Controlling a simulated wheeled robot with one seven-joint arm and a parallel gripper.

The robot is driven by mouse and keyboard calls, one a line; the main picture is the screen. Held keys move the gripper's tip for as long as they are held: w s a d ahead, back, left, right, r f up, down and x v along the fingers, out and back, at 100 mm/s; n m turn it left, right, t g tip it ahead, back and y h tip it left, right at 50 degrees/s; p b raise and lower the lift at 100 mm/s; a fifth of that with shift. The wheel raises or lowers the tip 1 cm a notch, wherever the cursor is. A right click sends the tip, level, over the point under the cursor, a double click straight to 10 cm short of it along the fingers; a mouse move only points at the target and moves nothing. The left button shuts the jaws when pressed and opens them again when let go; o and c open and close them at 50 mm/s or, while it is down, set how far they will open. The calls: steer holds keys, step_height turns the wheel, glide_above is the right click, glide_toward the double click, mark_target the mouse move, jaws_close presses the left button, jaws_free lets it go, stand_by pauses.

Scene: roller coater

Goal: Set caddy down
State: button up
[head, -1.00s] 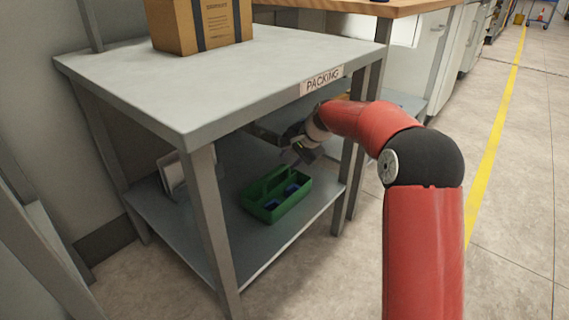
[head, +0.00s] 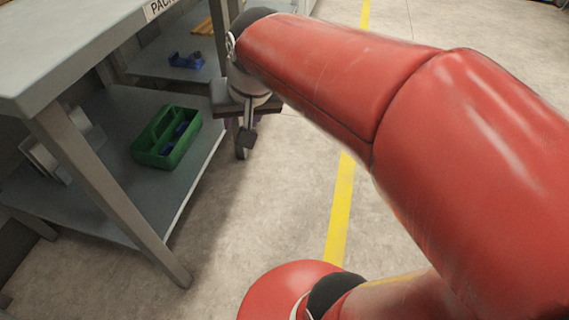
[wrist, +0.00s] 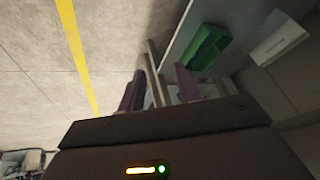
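The green caddy (head: 166,137) stands upright on the lower shelf (head: 190,184) of the packing table, with dark blue items inside it. It also shows in the wrist view (wrist: 207,47), beyond my gripper and to the right. My gripper (head: 245,145) points down outside the table, to the right of the caddy and clear of it. In the wrist view, the two fingers of my gripper (wrist: 159,82) are apart with nothing held between them; a table leg shows through the gap.
The packing table's front leg (head: 110,190) stands left of my gripper. White items (head: 62,150) sit at the shelf's left. A blue object (head: 186,61) lies on a neighbouring shelf. The floor around the yellow line (head: 343,200) is clear.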

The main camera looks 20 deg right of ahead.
steer(key=s+d+f+n, duration=0.1)
steer(key=s+d+f, duration=0.1)
steer(key=s, duration=0.4)
steer(key=s+d+f+h, duration=0.1)
steer(key=s+f, duration=0.1)
steer(key=s, duration=0.3)
steer(key=shift+s+d+n, duration=0.4)
step_height(320, 180, up, 10)
steer(key=p, duration=0.9)
steer(key=shift+p, duration=0.35)
steer(key=shift+f, duration=0.1)
